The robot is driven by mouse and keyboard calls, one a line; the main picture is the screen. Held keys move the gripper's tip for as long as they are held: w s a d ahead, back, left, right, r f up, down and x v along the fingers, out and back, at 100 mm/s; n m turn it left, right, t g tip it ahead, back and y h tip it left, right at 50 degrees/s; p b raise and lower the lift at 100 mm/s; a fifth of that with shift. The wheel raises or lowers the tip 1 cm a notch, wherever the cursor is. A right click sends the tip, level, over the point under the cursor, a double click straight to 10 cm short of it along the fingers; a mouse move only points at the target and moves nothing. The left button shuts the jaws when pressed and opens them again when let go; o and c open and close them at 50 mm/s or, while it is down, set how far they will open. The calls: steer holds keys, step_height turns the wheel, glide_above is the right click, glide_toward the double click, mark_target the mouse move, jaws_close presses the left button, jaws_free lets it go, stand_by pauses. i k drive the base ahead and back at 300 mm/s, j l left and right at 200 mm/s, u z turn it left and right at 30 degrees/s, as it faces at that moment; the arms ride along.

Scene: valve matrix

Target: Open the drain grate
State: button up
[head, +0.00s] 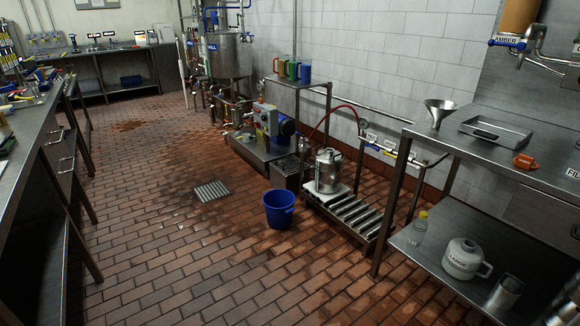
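The drain grate (212,191) is a small light-grey slotted square set in the brown tiled floor, left of the picture's middle. It looks flat and level with the tiles. The floor around it is dark and looks wet. No handle can be made out on it at this size. My gripper is not in view.
A blue bucket (279,209) stands on the floor to the right of the grate. A pump unit (265,140) and a roller stand (355,214) with a metal keg (328,171) are along the wall. Steel benches (30,150) line the left. Floor in front is clear.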

mark_target(290, 162)
steer(key=i+l, duration=0.1)
steer(key=i, duration=1.15)
steer(key=i+j+u, duration=0.1)
steer(key=i+u, duration=0.15)
steer(key=i, duration=0.25)
steer(key=i+u, duration=0.3)
steer(key=i, duration=0.2)
steer(key=i+l+u, duration=0.25)
steer(key=i, duration=0.25)
steer(key=i+l+u, duration=0.25)
steer(key=i, duration=0.25)
steer(key=i+j+u, duration=0.3)
steer(key=i, duration=0.65)
steer(key=i+l+u, duration=0.1)
steer(key=i+u, duration=0.2)
steer(key=i, duration=0.7)
steer(key=i+l+z, duration=0.1)
steer(key=i+z, duration=0.75)
steer(key=i+j+z, duration=0.15)
steer(key=i+z, duration=0.3)
steer(key=i+j+z, duration=0.3)
steer(key=z, duration=0.15)
steer(key=i+j+z, duration=0.15)
steer(key=i+z, duration=0.3)
steer(key=i+j+z, duration=0.25)
steer(key=z, duration=0.15)
steer(key=i+j+z, duration=0.3)
steer(key=z, duration=0.15)
steer(key=j, duration=0.1)
